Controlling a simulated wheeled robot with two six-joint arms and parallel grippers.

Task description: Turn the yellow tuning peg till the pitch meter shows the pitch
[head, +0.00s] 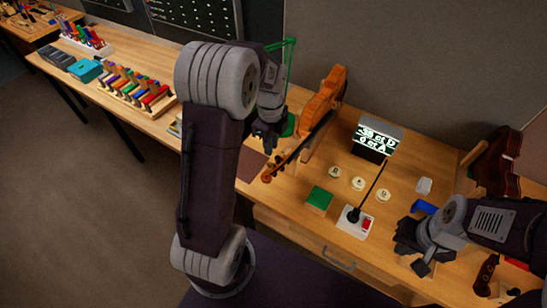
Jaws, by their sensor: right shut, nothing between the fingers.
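The violin (322,108) is held on edge in a wooden stand, with its neck and scroll (268,173) pointing down toward the front edge of the bench. The pegs at the scroll are too small to tell which one is yellow. The pitch meter (377,137) stands behind, its lit screen showing two lines that seem to read "-38 ct D" and "0 ct A". My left gripper (268,138) hangs above the bench left of the violin's neck, apart from it; its fingers are too dark to judge. My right gripper (416,260) is shut and empty at the right front.
A green block (319,198), several round white discs (358,184) and a white base with a black stalk and red button (356,222) lie on the bench. A blue piece (424,207) lies near my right gripper. A dark violin (497,160) stands at right.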

